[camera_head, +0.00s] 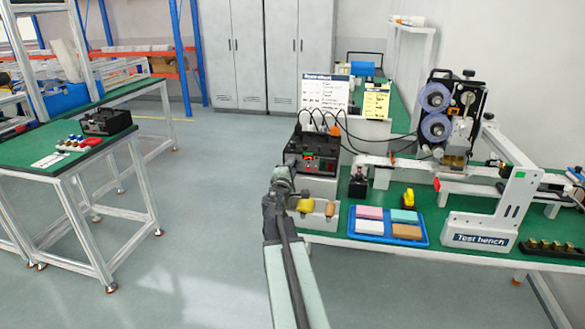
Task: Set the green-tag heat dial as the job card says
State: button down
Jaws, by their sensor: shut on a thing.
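A black control box (312,150) sits on a white stand at the left end of the test bench. Its front has a small lit red and green patch; its tags are too small to read. My gripper (284,170) is at the box's lower front left, shut on what looks like a dial there. The fingers hide that dial, and I cannot tell its setting or tag colour. A white card (325,92) with a blue header and a yellow card (376,101) stand behind the box. Their text is too small to read, and I cannot tell which is the job card.
Yellow and tan pieces (305,205) sit on a white block below the box. A blue tray (367,241) holds several coloured blocks. A labeller with purple reels (436,97) and a white "Test bench" bracket (482,240) stand right. Cables arch above the box.

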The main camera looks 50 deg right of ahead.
jog(key=shift+w+a+m, duration=0.1)
jog(key=shift+a+m, duration=0.05)
jog(key=shift+m, duration=1.65)
jog(key=c, duration=1.4)
grip_release()
jog(key=shift+c, duration=0.2)
